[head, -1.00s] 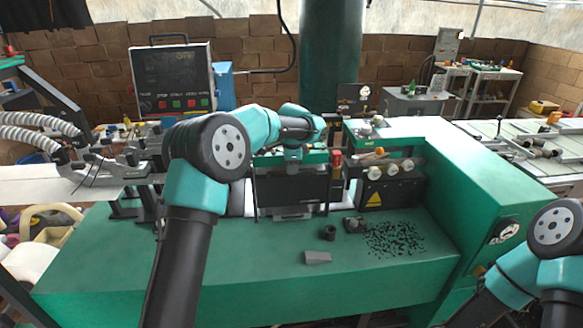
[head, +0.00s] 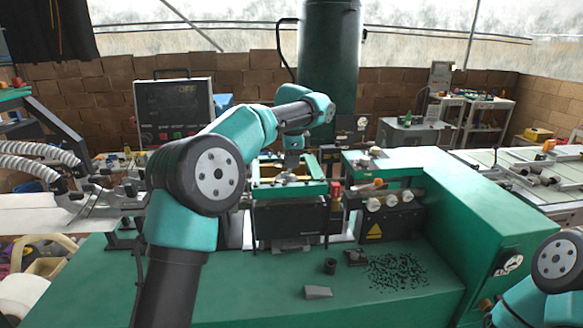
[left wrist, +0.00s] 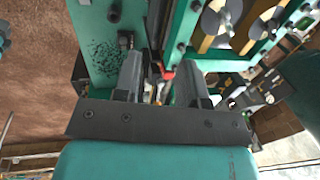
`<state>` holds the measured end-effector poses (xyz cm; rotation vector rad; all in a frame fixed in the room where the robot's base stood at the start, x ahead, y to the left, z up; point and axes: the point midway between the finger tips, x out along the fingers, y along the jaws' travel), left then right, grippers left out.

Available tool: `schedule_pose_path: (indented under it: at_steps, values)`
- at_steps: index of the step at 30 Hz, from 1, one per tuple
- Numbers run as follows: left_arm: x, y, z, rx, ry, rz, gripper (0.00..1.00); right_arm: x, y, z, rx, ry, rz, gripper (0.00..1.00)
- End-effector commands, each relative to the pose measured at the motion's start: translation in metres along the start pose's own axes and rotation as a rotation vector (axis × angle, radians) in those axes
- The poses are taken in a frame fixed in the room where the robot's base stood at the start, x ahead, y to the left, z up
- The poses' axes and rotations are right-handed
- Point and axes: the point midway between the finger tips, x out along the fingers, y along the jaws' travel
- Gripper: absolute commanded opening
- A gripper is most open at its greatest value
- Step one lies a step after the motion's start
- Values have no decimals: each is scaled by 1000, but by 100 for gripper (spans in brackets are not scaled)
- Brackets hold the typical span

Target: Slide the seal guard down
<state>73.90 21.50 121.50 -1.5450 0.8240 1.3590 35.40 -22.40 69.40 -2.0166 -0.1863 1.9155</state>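A dark upright panel (head: 290,222), which I take to be the seal guard, stands at the front of the machine under a green frame (head: 318,188). My left gripper (head: 291,172) points down above this green frame, and its fingertips are hard to make out there. In the left wrist view my left gripper (left wrist: 160,72) is open, its two fingers apart with nothing clearly held. A red-tipped part (left wrist: 168,75) shows beyond the gap. The red knob (head: 335,188) stands right of the frame in the head view. My right gripper is out of view.
A grey block (head: 318,291), a small dark cup (head: 330,266) and black scraps (head: 397,270) lie on the green bench (head: 235,300). A green cabinet (head: 470,205) with knobs stands at the right. A control box (head: 175,110) stands behind at the left.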

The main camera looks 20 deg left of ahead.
Motion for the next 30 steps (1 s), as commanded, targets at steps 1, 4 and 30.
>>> schedule_pose_path:
  at_steps: [1, 4, 30]
  values:
    - [-1, 0, 0, 0, 0, 0, 38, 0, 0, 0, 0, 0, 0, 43]
    - [-2, 0, 0, 0, 0, 0, 38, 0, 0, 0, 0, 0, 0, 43]
    - [12, 0, -7, 838, -3, 1, 0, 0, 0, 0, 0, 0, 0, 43]
